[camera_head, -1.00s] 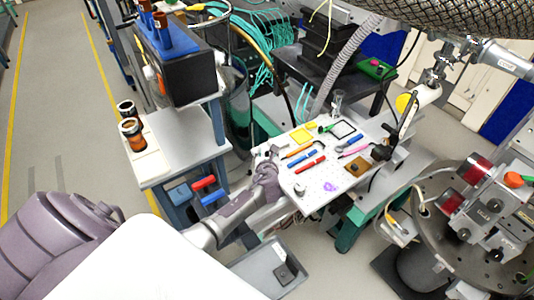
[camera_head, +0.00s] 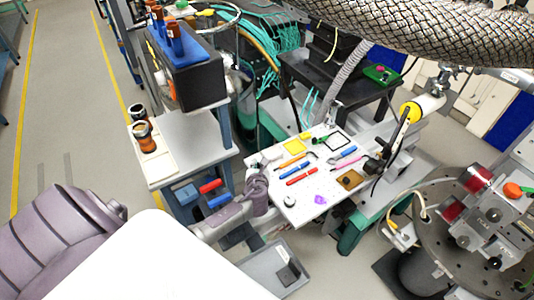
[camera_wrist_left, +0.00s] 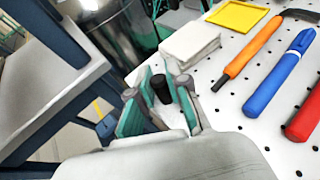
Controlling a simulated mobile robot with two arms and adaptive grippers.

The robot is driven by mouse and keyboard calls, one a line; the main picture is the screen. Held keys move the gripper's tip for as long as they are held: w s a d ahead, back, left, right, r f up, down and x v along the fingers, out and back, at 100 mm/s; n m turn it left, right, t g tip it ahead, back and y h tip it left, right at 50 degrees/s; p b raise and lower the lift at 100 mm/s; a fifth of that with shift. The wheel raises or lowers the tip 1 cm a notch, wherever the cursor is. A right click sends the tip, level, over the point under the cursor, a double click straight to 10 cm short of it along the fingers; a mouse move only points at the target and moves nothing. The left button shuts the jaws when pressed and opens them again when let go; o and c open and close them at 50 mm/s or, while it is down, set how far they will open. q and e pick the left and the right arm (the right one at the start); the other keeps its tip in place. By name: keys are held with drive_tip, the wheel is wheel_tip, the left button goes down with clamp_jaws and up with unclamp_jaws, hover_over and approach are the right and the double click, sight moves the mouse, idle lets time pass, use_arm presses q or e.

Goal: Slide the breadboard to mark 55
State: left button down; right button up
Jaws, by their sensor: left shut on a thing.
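The breadboard (camera_head: 304,209) is a white perforated plate with tools lying on it, on a teal-legged stand in the middle of the head view. It also fills the right of the left wrist view (camera_wrist_left: 228,103). My left gripper (camera_head: 262,166) is at the board's left edge. In the left wrist view its teal-padded fingers (camera_wrist_left: 160,90) are closed around a small black post (camera_wrist_left: 162,88) by the board's edge. The lower part of the post is hidden. I cannot make out mark 55 or any scale. My right gripper is not in view.
Pens (camera_head: 301,177), a yellow square (camera_head: 296,146) and other small items lie loose on the board. A shelf cart (camera_head: 190,128) stands left of it. A grey tray (camera_head: 262,268) is below. A round instrument stage (camera_head: 455,235) stands to the right.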

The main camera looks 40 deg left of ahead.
use_arm(q)
drive_tip(key=c, duration=1.1)
unclamp_jaws()
drive_tip(key=shift+w, duration=0.3)
drive_tip(key=shift+s+d, duration=0.1)
drive_tip(key=v, duration=1.2)
drive_tip(key=shift+f, duration=0.1)
